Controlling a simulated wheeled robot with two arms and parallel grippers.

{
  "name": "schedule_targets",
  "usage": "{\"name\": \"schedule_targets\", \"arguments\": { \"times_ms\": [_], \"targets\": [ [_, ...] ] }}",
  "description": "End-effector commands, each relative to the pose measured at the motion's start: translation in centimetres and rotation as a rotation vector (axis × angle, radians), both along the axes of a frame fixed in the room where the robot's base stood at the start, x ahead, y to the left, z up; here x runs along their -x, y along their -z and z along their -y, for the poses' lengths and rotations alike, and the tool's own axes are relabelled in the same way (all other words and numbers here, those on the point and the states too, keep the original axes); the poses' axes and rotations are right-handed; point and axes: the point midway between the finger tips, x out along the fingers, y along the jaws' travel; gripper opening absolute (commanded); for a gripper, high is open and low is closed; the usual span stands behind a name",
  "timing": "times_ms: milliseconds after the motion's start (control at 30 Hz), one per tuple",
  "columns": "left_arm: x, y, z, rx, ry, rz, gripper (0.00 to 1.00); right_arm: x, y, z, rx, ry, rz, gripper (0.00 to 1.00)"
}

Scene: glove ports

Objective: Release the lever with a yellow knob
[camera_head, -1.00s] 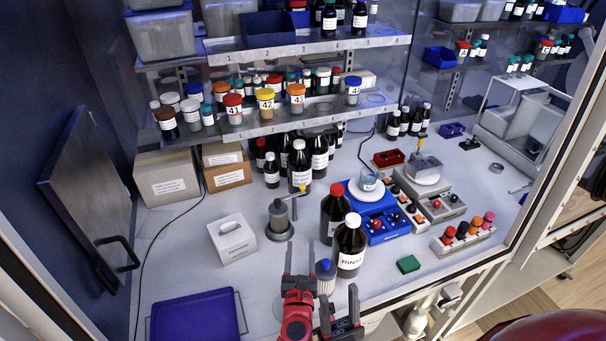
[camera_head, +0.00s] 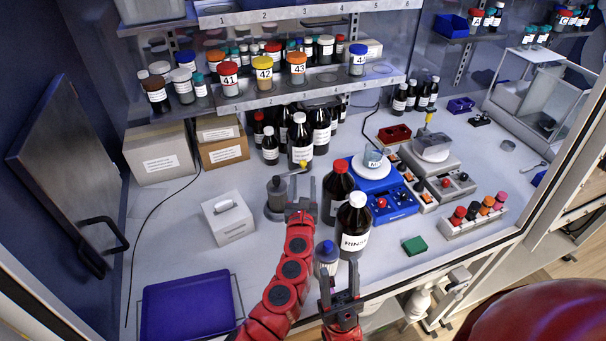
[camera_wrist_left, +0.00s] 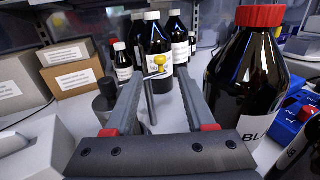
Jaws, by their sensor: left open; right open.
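The lever's yellow knob (camera_head: 303,165) sits at the end of a thin bar beside the grey cylindrical device (camera_head: 277,193) on the bench. In the left wrist view the yellow knob (camera_wrist_left: 160,60) shows between my finger tips, with a grey upright rod below it. My left gripper (camera_head: 298,192) is open around that line of sight and holds nothing; I cannot tell whether a finger touches the lever. The grey device (camera_wrist_left: 105,95) is outside the left finger in the wrist view. My right gripper (camera_head: 340,280) is open and empty near the front edge, by a blue-capped bottle (camera_head: 326,258).
A red-capped brown bottle (camera_head: 337,195) stands close right of my left gripper. A white-capped RINSE bottle (camera_head: 353,230) stands in front of it. A white box (camera_head: 228,220) is left of the device. Brown bottles (camera_head: 300,145) stand behind the knob. A purple tray (camera_head: 187,307) lies front left.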

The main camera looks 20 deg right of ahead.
Motion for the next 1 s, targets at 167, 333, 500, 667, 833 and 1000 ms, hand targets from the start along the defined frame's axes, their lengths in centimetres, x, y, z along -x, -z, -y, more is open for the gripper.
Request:
{"name": "schedule_targets", "arguments": {
  "times_ms": [167,333,500,667,833,1000],
  "targets": [
    [-2.8,0.5,0.9,0.003,-0.004,0.001,0.55,0.0,2.7,0.0,0.000,0.000,0.000,0.50],
    [-4.8,0.4,1.6,0.004,-0.002,0.002,0.55,0.0,4.5,0.0,0.000,0.000,0.000,0.50],
    [-5.8,0.3,2.0,0.001,0.000,-0.001,0.55,0.0,5.5,0.0,0.000,0.000,0.000,0.50],
    [-6.2,0.0,2.3,0.002,0.002,0.000,0.55,0.0,5.7,0.0,0.000,0.000,0.000,0.50],
    [-6.2,-0.1,2.3,0.001,0.002,0.000,0.55,0.0,5.6,0.0,0.000,0.000,0.000,0.50],
    [-6.2,0.0,2.2,0.001,0.002,0.000,0.39,0.0,5.6,0.0,0.000,0.000,0.000,0.50]
  ]
}}
